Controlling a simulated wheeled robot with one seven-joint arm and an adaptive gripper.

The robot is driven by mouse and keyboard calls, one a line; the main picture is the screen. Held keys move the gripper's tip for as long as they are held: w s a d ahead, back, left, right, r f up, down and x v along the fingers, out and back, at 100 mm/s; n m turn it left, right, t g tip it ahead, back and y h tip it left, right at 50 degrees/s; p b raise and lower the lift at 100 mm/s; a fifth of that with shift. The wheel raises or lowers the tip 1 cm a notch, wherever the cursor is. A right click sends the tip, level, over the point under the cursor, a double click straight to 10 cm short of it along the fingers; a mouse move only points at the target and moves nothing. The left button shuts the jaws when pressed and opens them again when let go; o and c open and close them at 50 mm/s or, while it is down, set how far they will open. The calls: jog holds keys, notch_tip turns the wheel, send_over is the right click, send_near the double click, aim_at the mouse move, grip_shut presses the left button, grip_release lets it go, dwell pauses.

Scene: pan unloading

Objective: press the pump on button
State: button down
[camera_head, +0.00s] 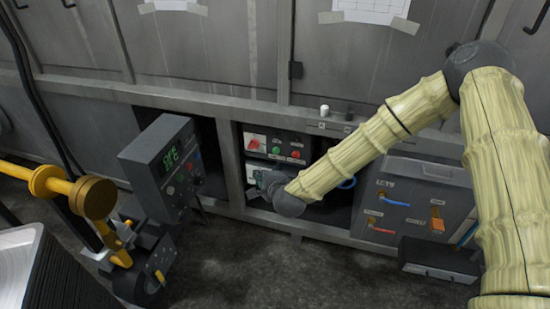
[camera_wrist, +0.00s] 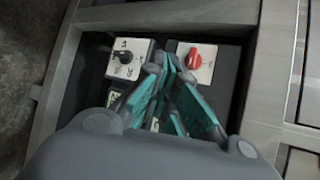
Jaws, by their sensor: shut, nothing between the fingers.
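A control panel (camera_head: 285,139) is set in a recess of the grey metal wall. It carries a red rotary switch (camera_head: 254,143) on a white plate, a green button (camera_head: 276,150) and a red button (camera_head: 295,154). I cannot read which one is marked pump on. My gripper (camera_head: 263,179) is in front of the lower part of this recess, below the buttons, and hides part of it. In the wrist view my gripper (camera_wrist: 171,62) has its teal fingers closed together, empty. The red switch (camera_wrist: 195,59) shows just right of the tips; the green button is not visible there.
A black knob (camera_wrist: 125,57) on a white plate is left of the fingertips. A grey box with a green display (camera_head: 166,160) juts out left of the recess. A grey panel with colored levers (camera_head: 410,205) is right. Metal frame bars (camera_wrist: 258,70) border the recess.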

dwell(0.3)
jog(key=w+d+b, duration=0.1)
jog(key=w+d, duration=0.1)
jog(key=w, duration=0.6)
jog(key=shift+w+d, duration=0.15)
jog(key=shift+d, duration=0.2)
jog(key=shift+w, duration=0.15)
dwell(1.3)
jog(key=shift+w+d, duration=0.15)
jog(key=shift+w, duration=0.1)
jog(key=shift+w+d, duration=0.2)
jog(key=shift+w, duration=0.25)
dwell(1.2)
jog(key=shift+s+a, duration=0.1)
jog(key=shift+s, duration=0.05)
jog(key=shift+s+a, duration=0.2)
jog(key=shift+s, duration=0.5)
jog(key=shift+s+a+p, duration=0.15)
jog(key=shift+s+a, duration=0.1)
jog(key=shift+s, duration=0.55)
jog(key=shift+s+a+p, duration=0.1)
jog(key=shift+s+a, duration=0.2)
jog(key=shift+s, duration=0.5)
jog(key=shift+s+a+p, duration=0.15)
jog(key=shift+s+a, duration=0.1)
jog(key=shift+s, duration=0.55)
